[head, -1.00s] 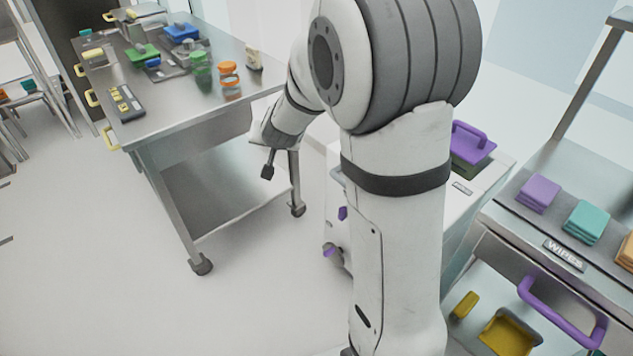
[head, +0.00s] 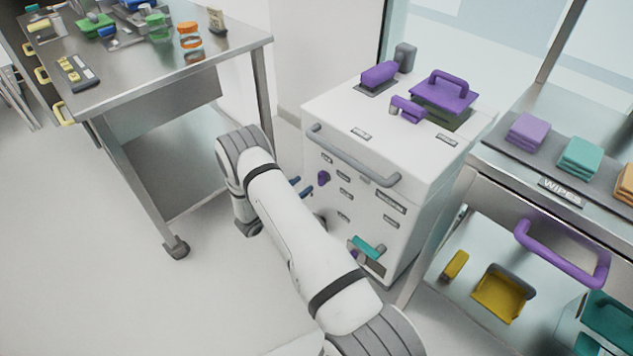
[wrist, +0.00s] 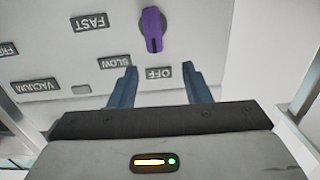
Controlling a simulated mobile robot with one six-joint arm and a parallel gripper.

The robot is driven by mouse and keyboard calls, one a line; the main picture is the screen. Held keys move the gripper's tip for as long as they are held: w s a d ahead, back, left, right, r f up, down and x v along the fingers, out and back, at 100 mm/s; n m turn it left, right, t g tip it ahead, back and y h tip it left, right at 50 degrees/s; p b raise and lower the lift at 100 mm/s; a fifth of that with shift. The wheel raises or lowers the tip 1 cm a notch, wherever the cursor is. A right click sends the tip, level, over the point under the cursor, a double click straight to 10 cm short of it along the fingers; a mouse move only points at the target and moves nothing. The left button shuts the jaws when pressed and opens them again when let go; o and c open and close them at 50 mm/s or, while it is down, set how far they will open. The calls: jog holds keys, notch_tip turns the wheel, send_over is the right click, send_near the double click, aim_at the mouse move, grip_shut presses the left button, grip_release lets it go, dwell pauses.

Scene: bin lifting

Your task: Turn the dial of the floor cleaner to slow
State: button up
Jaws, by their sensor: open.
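The floor cleaner (head: 345,135) is a white boxy machine in the middle of the head view. Its purple dial (head: 323,178) sits on the front panel and also shows in the wrist view (wrist: 152,29). In the head view, my gripper (head: 301,187) is beside the panel, partly hidden.
A steel table (head: 220,47) with jars and tools stands at left. A wipes cart (head: 500,165) with a purple handle stands close at right. The cleaner's grey bar handle (head: 350,155) juts out above the dial. The floor at lower left is clear.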

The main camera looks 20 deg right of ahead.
aim_at(319, 176)
jog(key=x, duration=0.7)
jog(key=shift+s+d+f, duration=0.25)
jog(key=shift+d, duration=0.25)
jog(key=shift+c, duration=0.4)
grip_shut()
jog(key=shift+a, duration=0.15)
jog(key=shift+b, duration=0.3)
